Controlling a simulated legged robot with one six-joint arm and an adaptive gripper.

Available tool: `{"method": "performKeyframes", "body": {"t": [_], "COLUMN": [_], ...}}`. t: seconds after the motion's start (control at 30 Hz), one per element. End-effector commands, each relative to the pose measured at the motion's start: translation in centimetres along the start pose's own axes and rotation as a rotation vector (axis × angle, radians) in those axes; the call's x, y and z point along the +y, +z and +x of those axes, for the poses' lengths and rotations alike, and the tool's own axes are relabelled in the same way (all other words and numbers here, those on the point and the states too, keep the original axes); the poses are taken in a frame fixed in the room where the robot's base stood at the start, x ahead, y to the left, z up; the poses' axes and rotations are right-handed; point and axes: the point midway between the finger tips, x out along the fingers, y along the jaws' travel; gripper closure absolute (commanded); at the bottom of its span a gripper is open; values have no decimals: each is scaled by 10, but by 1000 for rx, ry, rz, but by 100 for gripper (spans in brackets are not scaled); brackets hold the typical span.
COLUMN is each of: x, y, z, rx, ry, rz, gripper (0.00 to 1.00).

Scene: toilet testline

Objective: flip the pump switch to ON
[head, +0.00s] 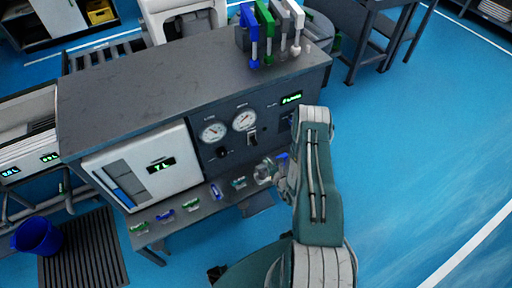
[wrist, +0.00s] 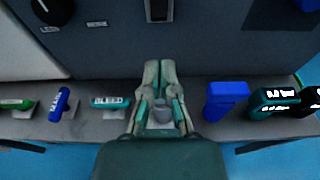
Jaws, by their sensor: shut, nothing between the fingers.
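A toggle switch (head: 252,138) sits on the dark front panel of the machine, below the right gauge. It is probably the pump switch, but its label is too small to read. In the wrist view its lower part (wrist: 159,10) shows at the top edge, and its position cannot be told. My gripper (wrist: 159,66) is shut and empty, pointing toward the panel. It is below the switch and apart from it, over the ledge with the handles. In the head view my gripper (head: 266,171) is partly hidden by my arm.
A black knob (wrist: 52,10) is left of the switch. On the ledge, a teal handle (wrist: 110,101) stands left of my gripper and a blue handle (wrist: 225,100) right of it. Two gauges (head: 244,121) sit above. Open blue floor lies to the right.

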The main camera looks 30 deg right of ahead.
Motion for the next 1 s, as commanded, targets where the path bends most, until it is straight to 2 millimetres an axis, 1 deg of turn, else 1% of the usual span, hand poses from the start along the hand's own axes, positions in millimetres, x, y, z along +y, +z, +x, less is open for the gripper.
{"method": "performKeyframes", "body": {"t": [0.07, 0.33, 0.47, 0.57, 0.8, 0.9, 1.0], "x": [-1, -1, -1, -1, -1, -1, -2], "y": [-4, -4, -3, -3, -3, -3, -4], "z": [-2, -1, 6, 20, 64, 80, 91], "rx": [3, 3, 1, 0, 0, 0, 1], "ry": [-10, -10, -9, -7, -7, -7, -8], "rz": [4, 3, 2, 0, 1, 2, 2], "gripper": [100, 100, 100, 100, 100, 100, 100]}}
